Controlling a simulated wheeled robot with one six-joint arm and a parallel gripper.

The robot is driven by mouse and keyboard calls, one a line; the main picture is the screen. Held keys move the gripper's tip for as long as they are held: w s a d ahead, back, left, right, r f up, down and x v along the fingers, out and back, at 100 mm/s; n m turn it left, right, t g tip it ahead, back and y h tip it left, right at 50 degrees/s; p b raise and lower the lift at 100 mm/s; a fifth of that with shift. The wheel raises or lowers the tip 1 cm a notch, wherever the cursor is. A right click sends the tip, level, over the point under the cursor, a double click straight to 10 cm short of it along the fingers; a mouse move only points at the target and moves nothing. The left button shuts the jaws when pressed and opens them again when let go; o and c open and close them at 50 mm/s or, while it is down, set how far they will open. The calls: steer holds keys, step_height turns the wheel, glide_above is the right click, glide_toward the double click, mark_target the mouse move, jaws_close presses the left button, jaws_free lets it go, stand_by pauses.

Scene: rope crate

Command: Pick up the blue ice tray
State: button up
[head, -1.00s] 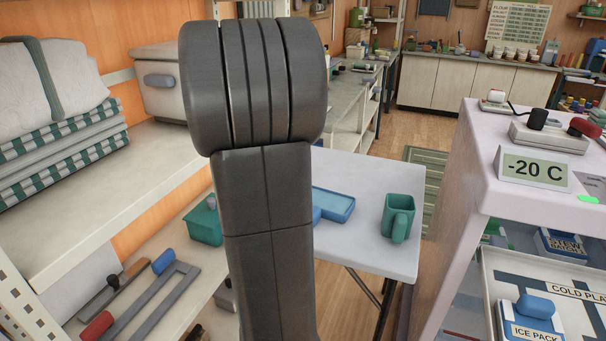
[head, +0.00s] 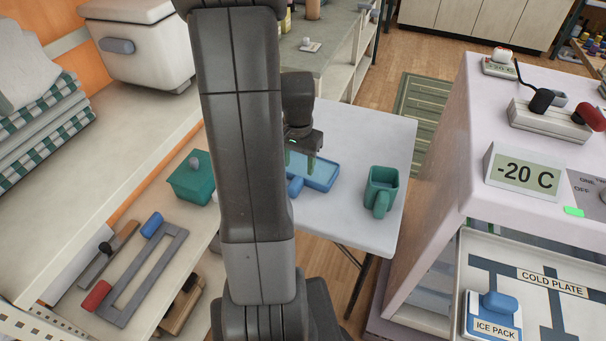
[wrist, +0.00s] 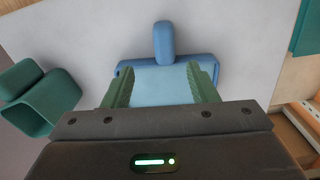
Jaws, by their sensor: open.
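The blue ice tray (head: 322,176) lies on the small white table in the head view, partly hidden behind my arm. It has a lighter blue inside and a rounded blue handle (head: 296,187). In the wrist view the tray (wrist: 165,90) lies beyond my fingers, with its handle (wrist: 164,42) pointing away from my gripper. My gripper (head: 301,161) is above the tray with its green fingers pointing down. In the wrist view the fingers (wrist: 161,85) are apart, with the tray showing between them, and nothing is held. I cannot tell how high the fingertips are over the tray.
A green mug (head: 382,190) stands on the white table (head: 345,225), right of the tray. The freezer (head: 440,140) with the -20 C display (head: 525,172) stands at the right.

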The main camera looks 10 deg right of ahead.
mark_target(296, 180)
steer(key=shift+w+a+f, duration=0.1)
steer(key=shift+a+f, duration=0.05)
steer(key=shift+f, duration=1.8)
steer(key=shift+w+a+f, duration=0.1)
steer(key=shift+a+f, duration=0.05)
steer(key=shift+f, duration=1.8)
steer(key=shift+c, duration=0.2)
jaws_close()
